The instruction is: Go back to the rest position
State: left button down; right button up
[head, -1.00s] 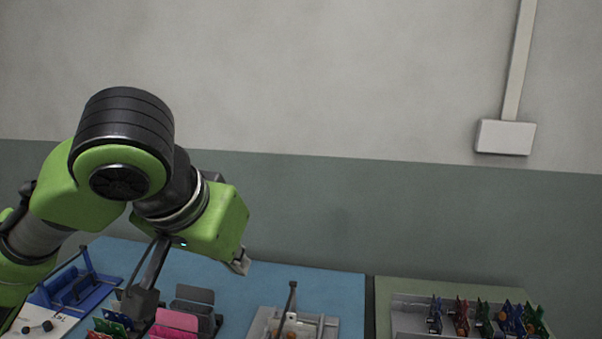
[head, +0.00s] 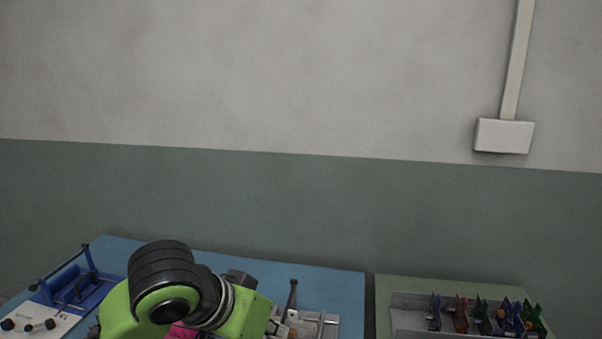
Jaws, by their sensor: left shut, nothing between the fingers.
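My left gripper (head: 272,326) is low in the head view, at the end of my green and black left arm. Its fingers are shut and hold nothing; only a small grey part of them shows past the green wrist. It is in front of the blue mat and beside a grey fixture (head: 325,322); I cannot tell whether they touch. My right gripper is not in view.
A blue mat (head: 345,284) bears a blue device (head: 78,288) at left. My arm hides most of a pink thing (head: 181,331). At right, a grey tray (head: 405,303) holds several coloured clips on a green surface. Space above is clear.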

pick_arm(q)
jog(key=s+a+f, duration=0.1)
jog(key=s+f, duration=0.1)
jog(key=f, duration=0.4)
jog(key=s+a+f+n, duration=0.1)
jog(key=s+a+f, duration=0.1)
jog(key=f, duration=0.3)
jog(key=s+a+f+n, duration=0.1)
jog(key=s+f, duration=0.1)
jog(key=f, duration=0.4)
jog(key=shift+s+a+f, duration=0.15)
jog(key=shift+s+f, duration=0.15)
jog(key=shift+f, duration=0.05)
jog(key=s+a+f+n+g+y, duration=0.15)
jog(key=s+a+f+y, duration=0.25)
jog(key=s+a+f, duration=0.95)
jog(key=s+d+f+g, duration=0.1)
jog(key=s+f, duration=0.1)
jog(key=f, duration=1.1)
jog(key=s+f+g, duration=0.1)
jog(key=s+f, duration=0.1)
jog(key=f, duration=1.1)
jog(key=s+a+f+g, duration=0.1)
jog(key=s+a+f, duration=0.1)
jog(key=s+f, duration=1.2)
jog(key=shift+s+a+f+m+y, duration=0.3)
jog(key=shift+s+m, duration=0.15)
jog(key=shift+s, duration=0.7)
